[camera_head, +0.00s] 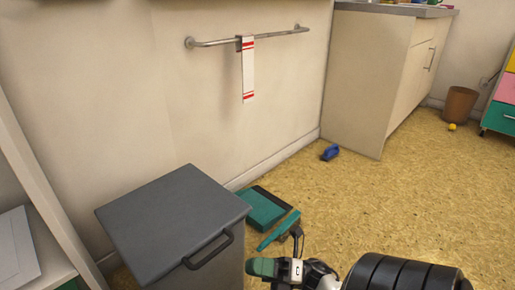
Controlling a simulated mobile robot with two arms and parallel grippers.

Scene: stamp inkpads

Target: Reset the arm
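My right gripper (275,250) is at the bottom middle of the head view, with my black arm link behind it at the lower right. Its two fingertips stand apart, one dark and pointing up, the other greenish and pointing left. I see nothing clearly held between them. My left gripper is not in view. No stamp or inkpad can be made out.
A grey lidded bin (172,220) with a handle stands left of my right gripper. Flat teal items (263,208) lie on the floor behind the gripper. A blue object (330,152) lies near the cabinet (375,75). Open floor (420,200) extends to the right.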

